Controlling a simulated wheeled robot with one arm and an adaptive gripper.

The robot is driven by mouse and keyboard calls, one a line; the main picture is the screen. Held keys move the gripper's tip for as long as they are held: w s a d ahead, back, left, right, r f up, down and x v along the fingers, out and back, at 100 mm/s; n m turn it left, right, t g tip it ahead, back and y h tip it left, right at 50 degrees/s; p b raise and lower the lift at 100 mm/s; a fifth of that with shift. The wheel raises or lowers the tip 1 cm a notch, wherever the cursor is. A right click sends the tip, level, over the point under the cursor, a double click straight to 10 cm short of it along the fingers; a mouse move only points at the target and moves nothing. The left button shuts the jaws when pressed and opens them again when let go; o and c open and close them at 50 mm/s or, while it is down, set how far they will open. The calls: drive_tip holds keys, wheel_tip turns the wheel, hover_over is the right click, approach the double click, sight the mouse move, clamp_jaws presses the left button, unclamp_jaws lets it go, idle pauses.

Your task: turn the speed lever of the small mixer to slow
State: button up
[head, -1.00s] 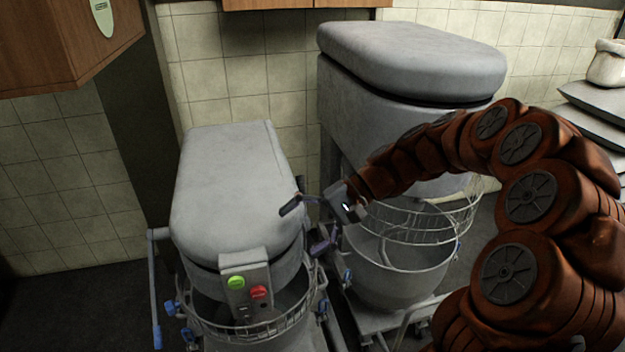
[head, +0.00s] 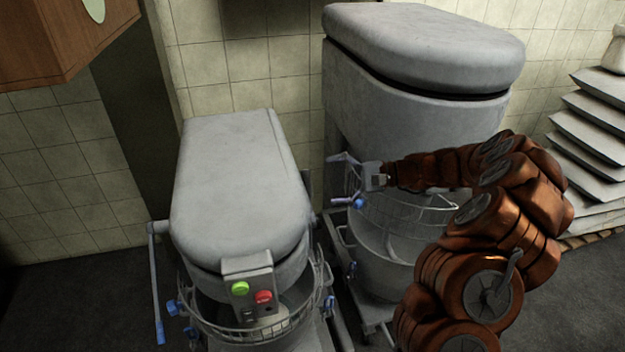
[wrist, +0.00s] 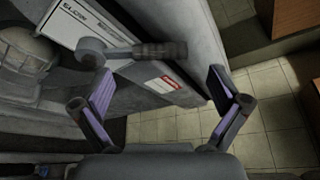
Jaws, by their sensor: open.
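The small mixer (head: 235,185) stands at the left in the head view, grey, with a green and a red button on its front box. In the wrist view its speed lever (wrist: 135,51) has a round hub at the left and a dark grip pointing right, over a white label plate (wrist: 85,22) on the mixer's side. My gripper (head: 343,181) is to the right of the small mixer in the head view. It is open and empty, its fingers (wrist: 160,78) apart, with the lever ahead of them and not between the pads. I cannot tell the exact gap.
The large mixer (head: 420,60) with its wire guard and bowl (head: 383,245) stands close behind my gripper and forearm. A stack of trays or sacks (head: 590,135) is at the right. A wooden cabinet (head: 60,40) hangs at the upper left.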

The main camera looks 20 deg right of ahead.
sight(310, 183)
drive_tip(key=shift+p+x, duration=0.65)
drive_tip(key=shift+x, duration=1.7)
drive_tip(key=shift+c, duration=0.4)
drive_tip(key=shift+s+r, duration=0.1)
drive_tip(key=shift+r, duration=0.05)
drive_tip(key=c, duration=1.5)
drive_tip(key=shift+a, duration=0.15)
drive_tip(key=shift+c, duration=0.5)
